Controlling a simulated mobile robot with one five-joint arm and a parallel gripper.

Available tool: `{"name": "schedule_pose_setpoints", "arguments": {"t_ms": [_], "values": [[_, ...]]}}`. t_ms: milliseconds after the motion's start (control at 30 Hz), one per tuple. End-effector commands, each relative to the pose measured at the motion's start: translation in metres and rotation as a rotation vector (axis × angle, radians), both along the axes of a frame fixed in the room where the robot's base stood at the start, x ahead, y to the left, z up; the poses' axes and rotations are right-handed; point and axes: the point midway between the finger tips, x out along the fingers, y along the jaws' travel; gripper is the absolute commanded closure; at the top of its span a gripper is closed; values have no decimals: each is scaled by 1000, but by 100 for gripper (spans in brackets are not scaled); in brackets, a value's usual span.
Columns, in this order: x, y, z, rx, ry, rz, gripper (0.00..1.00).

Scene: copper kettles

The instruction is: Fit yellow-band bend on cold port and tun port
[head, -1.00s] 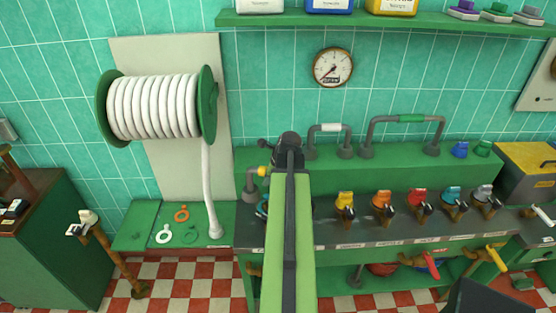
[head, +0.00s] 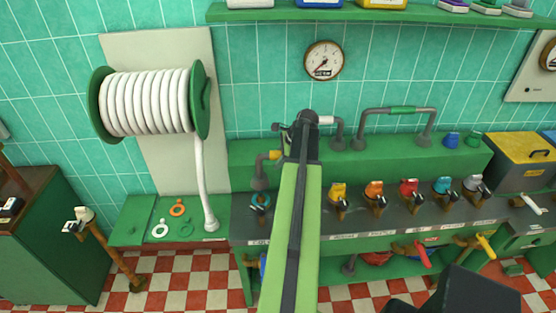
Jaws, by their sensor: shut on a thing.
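The yellow-band bend (head: 262,168) is a grey pipe elbow with a yellow band, just left of the end of my arm in the head view. Its left end turns down to a wider grey collar. Its right part is hidden behind my arm. My gripper (head: 288,145) is shut on the bend near the yellow band, its fingertips mostly hidden by my own arm. The bend's collar shows above and behind a blue tap (head: 260,200) on the dark counter, over a label that seems to read COLD. I cannot tell the cold port or the tun port apart.
A white-band bend (head: 327,120) and a green-band bend (head: 403,110) stand on the green ledge (head: 400,155) to the right. Several coloured taps line the counter, including a yellow one (head: 338,193). A hose reel (head: 148,102) hangs at left.

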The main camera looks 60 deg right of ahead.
Motion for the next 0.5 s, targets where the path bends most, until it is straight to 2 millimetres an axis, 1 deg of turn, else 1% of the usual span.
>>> {"name": "schedule_pose_setpoints", "arguments": {"t_ms": [33,200,400,500], "values": [[0,0,-14,0,-1,-1,100],[0,0,-44,0,-1,-1,100],[0,0,-77,0,-1,-2,100],[0,0,-87,0,-1,-2,100]]}}
